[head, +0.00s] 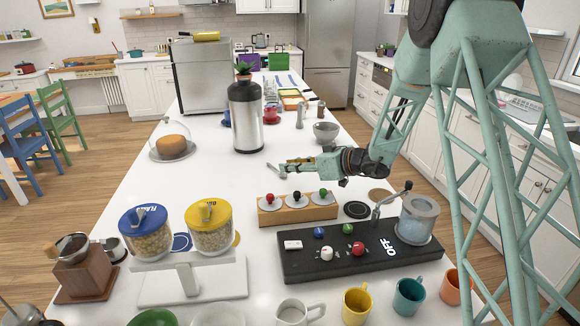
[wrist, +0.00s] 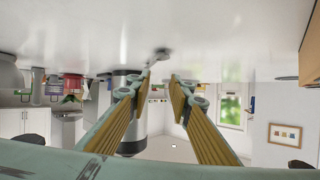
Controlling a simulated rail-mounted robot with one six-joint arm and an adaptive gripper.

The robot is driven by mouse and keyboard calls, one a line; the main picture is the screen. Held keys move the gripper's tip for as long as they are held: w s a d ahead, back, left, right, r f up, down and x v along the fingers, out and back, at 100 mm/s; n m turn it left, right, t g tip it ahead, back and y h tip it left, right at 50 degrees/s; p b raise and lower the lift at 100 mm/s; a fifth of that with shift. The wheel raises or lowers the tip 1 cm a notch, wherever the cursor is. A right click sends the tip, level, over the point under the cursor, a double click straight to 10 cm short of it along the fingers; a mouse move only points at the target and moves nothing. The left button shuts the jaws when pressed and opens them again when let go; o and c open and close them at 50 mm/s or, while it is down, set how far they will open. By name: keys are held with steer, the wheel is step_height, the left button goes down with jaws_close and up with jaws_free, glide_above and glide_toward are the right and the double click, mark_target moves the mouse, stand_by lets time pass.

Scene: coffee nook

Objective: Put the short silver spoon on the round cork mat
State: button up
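The short silver spoon (head: 283,174) lies on the white counter by the tips of my gripper (head: 290,165). In the wrist view, which is upside down, the spoon (wrist: 161,54) shows beyond the fingertips, its rounded end nearer me and its thin handle pointing away. My gripper (wrist: 155,90) is open, with a clear gap between its two yellow-padded fingers and nothing held. The round cork mat (head: 380,196) is a flat brown disc on the counter, right of and nearer than the gripper. It is not visible in the wrist view.
A black round mat (head: 357,209) lies beside the cork mat. A wooden stand (head: 297,213) with several coloured-knob pieces is in front of my gripper. A steel flask (head: 246,118) stands behind it, a grey bowl (head: 326,132) behind right.

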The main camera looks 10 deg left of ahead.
steer(key=shift+r, duration=0.2)
steer(key=p+v, duration=0.1)
steer(key=v, duration=1.1)
stand_by(0.8)
steer(key=s+d+r+m+g+h, duration=0.15)
steer(key=s+r, duration=0.35)
steer(key=s, duration=0.6)
steer(key=s+r+g+h, duration=0.1)
steer(key=s+r+g, duration=0.1)
steer(key=s+r, duration=0.6)
steer(key=s+r+m+g+h, duration=0.1)
steer(key=s+r+g, duration=0.15)
steer(key=s, duration=1.05)
steer(key=s+d+r+m+t+h, duration=0.1)
steer(key=s+d+m+h, duration=0.3)
steer(key=s+d, duration=0.6)
steer(key=s+d+r+m+t+h, duration=0.2)
steer(key=s+d+m+h, duration=0.2)
steer(key=s+d, duration=0.7)
steer(key=s, duration=0.6)
steer(key=shift+s+d+m, duration=0.2)
steer(key=shift+m, duration=0.15)
